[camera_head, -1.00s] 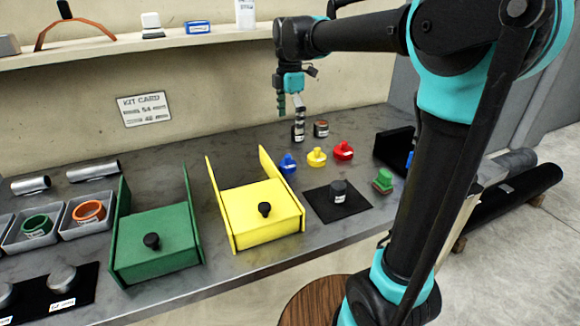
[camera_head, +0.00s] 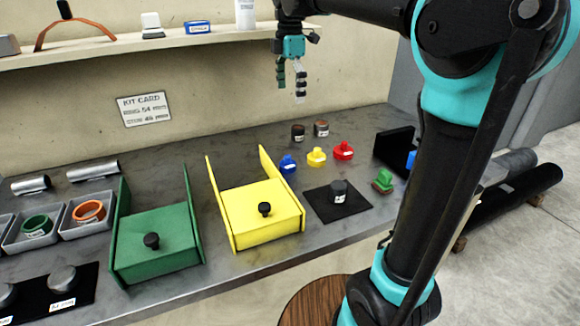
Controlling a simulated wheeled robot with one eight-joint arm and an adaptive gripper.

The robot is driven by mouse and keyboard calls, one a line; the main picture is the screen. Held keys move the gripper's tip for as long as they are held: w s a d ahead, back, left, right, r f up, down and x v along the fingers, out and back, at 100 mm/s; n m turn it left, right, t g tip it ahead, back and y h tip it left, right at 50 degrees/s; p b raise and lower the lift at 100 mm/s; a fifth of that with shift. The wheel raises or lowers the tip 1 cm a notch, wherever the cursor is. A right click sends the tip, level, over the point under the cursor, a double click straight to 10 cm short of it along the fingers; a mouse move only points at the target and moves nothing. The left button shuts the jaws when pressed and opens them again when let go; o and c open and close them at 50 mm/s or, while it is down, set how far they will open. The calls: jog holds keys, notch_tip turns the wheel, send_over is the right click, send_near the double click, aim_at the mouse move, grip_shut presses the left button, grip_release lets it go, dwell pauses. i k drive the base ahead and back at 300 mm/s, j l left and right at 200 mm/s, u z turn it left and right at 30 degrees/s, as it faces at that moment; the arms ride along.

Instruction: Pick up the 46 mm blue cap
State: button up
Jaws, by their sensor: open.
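A blue cap (camera_head: 288,164) with a knob on top and a white label sits on the grey bench, right of the yellow box. The label is too small to read. A yellow cap (camera_head: 317,157) and a red cap (camera_head: 343,151) stand to its right. My gripper (camera_head: 290,90) is open and empty, pointing down, high above the bench in front of the back wall. It is above the blue cap in the picture and apart from it.
A yellow box (camera_head: 235,219) with raised side walls stands left of the blue cap, and a green box (camera_head: 155,245) further left. A black mat (camera_head: 322,208) bears a dark knobbed piece. A shelf (camera_head: 120,45) runs above.

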aim_at(288, 166)
jog(key=k, duration=1)
